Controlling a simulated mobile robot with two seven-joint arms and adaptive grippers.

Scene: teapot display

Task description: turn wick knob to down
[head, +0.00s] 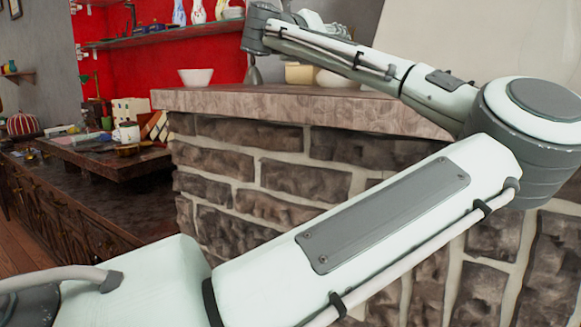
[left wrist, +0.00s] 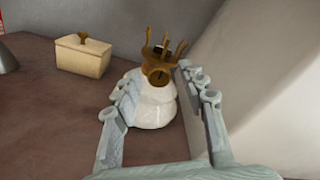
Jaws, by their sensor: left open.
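In the left wrist view, a lamp with a rounded white body (left wrist: 152,108) and a brass burner top with upright prongs (left wrist: 172,50) stands on the brown surface. A round brass disc, apparently the wick knob (left wrist: 158,77), faces the camera at the burner's front. My left gripper (left wrist: 160,82) is open, with one finger at each side of the lamp; the left finger overlaps the white body in the picture. I cannot tell whether either finger touches it. In the head view, the lamp's white body (head: 337,79) shows partly behind my left arm. My right gripper is not in view.
A cream lidded box (left wrist: 78,55) stands left of the lamp, with a grey cone-shaped object (left wrist: 8,58) farther left. A pale slanted wall (left wrist: 262,60) rises close on the right. The stone-fronted ledge (head: 215,101) also holds a white bowl (head: 196,77).

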